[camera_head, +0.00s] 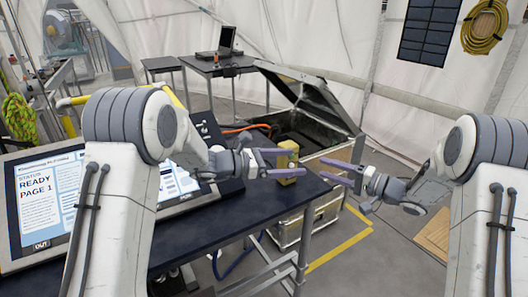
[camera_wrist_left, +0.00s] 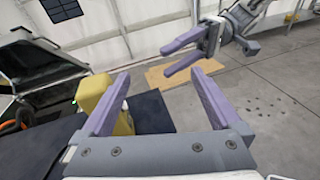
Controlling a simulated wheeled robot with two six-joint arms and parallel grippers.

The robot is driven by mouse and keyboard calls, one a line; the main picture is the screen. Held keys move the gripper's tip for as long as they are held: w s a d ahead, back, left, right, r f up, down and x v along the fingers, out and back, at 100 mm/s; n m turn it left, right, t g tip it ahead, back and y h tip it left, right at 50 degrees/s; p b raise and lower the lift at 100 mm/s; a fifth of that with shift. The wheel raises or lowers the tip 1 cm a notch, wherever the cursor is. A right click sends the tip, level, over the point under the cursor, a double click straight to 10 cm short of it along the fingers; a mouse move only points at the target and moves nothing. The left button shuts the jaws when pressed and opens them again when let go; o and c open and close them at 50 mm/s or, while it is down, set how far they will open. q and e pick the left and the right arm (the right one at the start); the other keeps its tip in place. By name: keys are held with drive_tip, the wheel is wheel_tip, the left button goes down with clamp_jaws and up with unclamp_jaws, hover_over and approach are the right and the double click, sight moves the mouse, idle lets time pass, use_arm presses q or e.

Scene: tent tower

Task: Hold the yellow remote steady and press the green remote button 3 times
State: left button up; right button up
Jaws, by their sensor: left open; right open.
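The yellow remote (camera_head: 287,161) stands at the right end of the dark table, beside the fingers of my left gripper (camera_head: 295,162). In the left wrist view the remote (camera_wrist_left: 93,93) shows behind and to the left of the left finger, and a lower part of it shows to the right of that finger. My left gripper is open, with clear space between its fingers; I cannot tell whether a finger touches the remote. My right gripper (camera_head: 325,168) is open and empty, to the right of the remote, its fingers pointing left. It also shows in the left wrist view (camera_wrist_left: 172,58).
A screen (camera_head: 48,200) reading "READY PAGE 1" stands on the table (camera_head: 215,225) at left. An open metal case (camera_head: 300,232) stands behind the table's right end. A laptop (camera_head: 222,45) sits on a far table. The floor to the right is mostly clear.

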sight(296, 143)
use_arm(q)
drive_tip(key=w+a+n+t, duration=0.1)
drive_tip(key=w+a, duration=0.1)
drive_tip(key=w+a+f+n+t, duration=0.1)
drive_tip(key=w+a+t, duration=0.1)
drive_tip(key=w+a+n+t, duration=0.1)
drive_tip(key=w, duration=0.2)
drive_tip(key=shift+w+a+f+n+t, duration=0.1)
drive_tip(key=shift+a+f+n+t, duration=0.05)
drive_tip(key=shift+a+n+t, duration=0.2)
drive_tip(key=shift+w, duration=0.2)
drive_tip(key=x, duration=1)
drive_tip(key=shift+f, duration=0.25)
clamp_jaws()
use_arm(e)
clamp_jaws()
idle(0.4)
